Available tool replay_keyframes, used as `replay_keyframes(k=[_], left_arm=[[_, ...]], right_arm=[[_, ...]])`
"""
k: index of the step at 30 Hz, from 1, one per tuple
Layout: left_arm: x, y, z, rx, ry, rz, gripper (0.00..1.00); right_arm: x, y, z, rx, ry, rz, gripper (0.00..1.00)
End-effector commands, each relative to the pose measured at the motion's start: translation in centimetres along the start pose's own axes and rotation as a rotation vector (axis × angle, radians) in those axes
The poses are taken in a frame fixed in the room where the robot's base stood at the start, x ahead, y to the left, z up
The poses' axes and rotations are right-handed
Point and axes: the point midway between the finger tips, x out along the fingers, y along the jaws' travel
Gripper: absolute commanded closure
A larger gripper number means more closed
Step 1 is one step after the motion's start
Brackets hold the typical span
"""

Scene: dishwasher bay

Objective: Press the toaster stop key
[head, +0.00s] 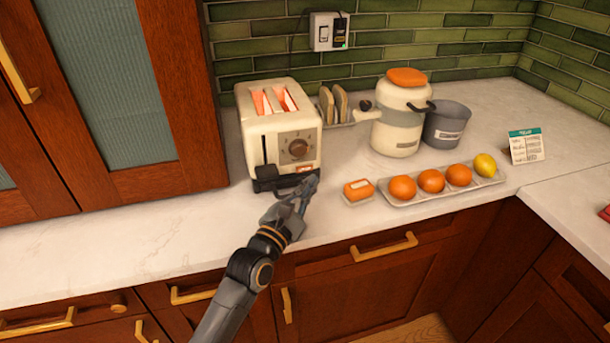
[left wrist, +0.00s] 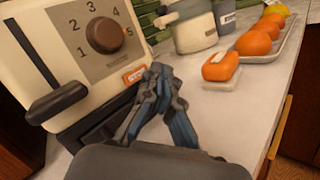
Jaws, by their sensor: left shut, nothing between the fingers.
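The cream toaster (head: 257,132) stands at the back left of the counter, with glowing orange slots on top. Its front has a brown dial (left wrist: 105,35) with numbers, a dark lever (left wrist: 57,103) that sits low, and a small orange stop key (left wrist: 134,75) below and right of the dial. The key also shows in the head view (head: 305,168). My left gripper (head: 309,184) is shut and empty, just in front of the toaster's lower right front. In the left wrist view its fingertips (left wrist: 160,70) appear just right of the key; I cannot tell whether they touch it. My right gripper is not in view.
A toast rack (head: 336,105), a cream jar (head: 397,125) and a grey pot (head: 446,125) stand behind. The counter left of the toaster is clear.

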Motion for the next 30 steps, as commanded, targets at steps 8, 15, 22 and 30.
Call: replay_keyframes(k=[8, 15, 22, 30], left_arm=[[1.10, 0.84, -0.77, -0.001, 0.000, 0.000, 1.00], [1.15, 0.91, -0.77, -0.001, 0.000, 0.000, 1.00], [1.14, 0.90, -0.77, -0.001, 0.000, 0.000, 1.00], [1.13, 0.89, -0.76, -0.001, 0.000, 0.000, 1.00]], right_arm=[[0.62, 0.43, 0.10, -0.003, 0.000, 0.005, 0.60], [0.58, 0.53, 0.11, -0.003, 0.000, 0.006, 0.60], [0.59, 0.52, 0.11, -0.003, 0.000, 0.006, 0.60], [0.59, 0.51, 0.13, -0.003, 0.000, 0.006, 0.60]])
